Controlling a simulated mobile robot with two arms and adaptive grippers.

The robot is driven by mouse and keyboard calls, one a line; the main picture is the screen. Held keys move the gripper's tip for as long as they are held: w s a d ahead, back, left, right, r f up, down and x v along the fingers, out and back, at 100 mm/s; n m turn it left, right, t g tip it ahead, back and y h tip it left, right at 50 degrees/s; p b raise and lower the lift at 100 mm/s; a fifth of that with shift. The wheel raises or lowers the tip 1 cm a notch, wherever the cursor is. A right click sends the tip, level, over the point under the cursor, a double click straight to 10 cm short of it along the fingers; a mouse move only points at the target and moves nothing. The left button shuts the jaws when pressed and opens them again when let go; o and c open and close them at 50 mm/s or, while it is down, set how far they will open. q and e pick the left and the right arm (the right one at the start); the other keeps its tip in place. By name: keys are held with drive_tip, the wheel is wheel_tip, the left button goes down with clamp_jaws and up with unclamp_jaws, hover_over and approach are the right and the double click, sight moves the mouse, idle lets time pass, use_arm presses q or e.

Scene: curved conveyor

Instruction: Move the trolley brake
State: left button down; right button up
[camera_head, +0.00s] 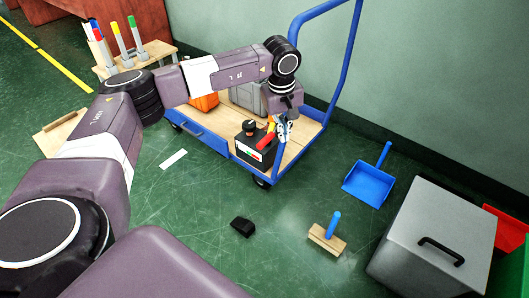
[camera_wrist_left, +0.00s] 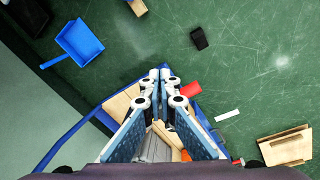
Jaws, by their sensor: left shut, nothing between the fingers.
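The blue-framed trolley (camera_head: 312,131) with a wooden deck stands against the wall, and part of its blue frame shows in the left wrist view (camera_wrist_left: 62,146). On its near corner sits a black brake box (camera_head: 248,146) with a white label and a black knob. Its red lever (camera_head: 265,140) tilts up to the right and also shows in the left wrist view (camera_wrist_left: 191,90). My left gripper (camera_head: 283,134) is shut and empty, just right of the lever; I cannot tell if they touch. Its closed fingertips show in the left wrist view (camera_wrist_left: 160,76). My right gripper is out of view.
A grey case (camera_head: 247,97) and an orange item (camera_head: 205,102) lie on the deck. A blue dustpan (camera_head: 369,184), a brush (camera_head: 327,236), a black block (camera_head: 242,227) and a grey bin (camera_head: 432,238) stand on the floor nearby. Green floor in front of the trolley is mostly clear.

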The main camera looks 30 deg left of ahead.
use_arm(q)
drive_tip(key=m+y, duration=0.1)
drive_tip(key=y, duration=0.1)
approach(266, 140)
drive_tip(key=shift+s+a+f+b, duration=0.1)
drive_tip(key=shift+a+f+b, duration=0.05)
drive_tip(key=shift+f+b, duration=0.15)
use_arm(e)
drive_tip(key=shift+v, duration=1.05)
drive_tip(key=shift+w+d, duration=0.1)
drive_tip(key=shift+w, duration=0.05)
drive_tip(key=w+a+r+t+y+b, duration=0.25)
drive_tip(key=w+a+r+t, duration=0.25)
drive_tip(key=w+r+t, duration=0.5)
use_arm(q)
drive_tip(key=b+x, duration=0.2)
drive_tip(key=x, duration=0.3)
drive_tip(key=shift+b+x, duration=0.85)
drive_tip(key=shift+b, duration=0.1)
drive_tip(key=shift+f, duration=0.1)
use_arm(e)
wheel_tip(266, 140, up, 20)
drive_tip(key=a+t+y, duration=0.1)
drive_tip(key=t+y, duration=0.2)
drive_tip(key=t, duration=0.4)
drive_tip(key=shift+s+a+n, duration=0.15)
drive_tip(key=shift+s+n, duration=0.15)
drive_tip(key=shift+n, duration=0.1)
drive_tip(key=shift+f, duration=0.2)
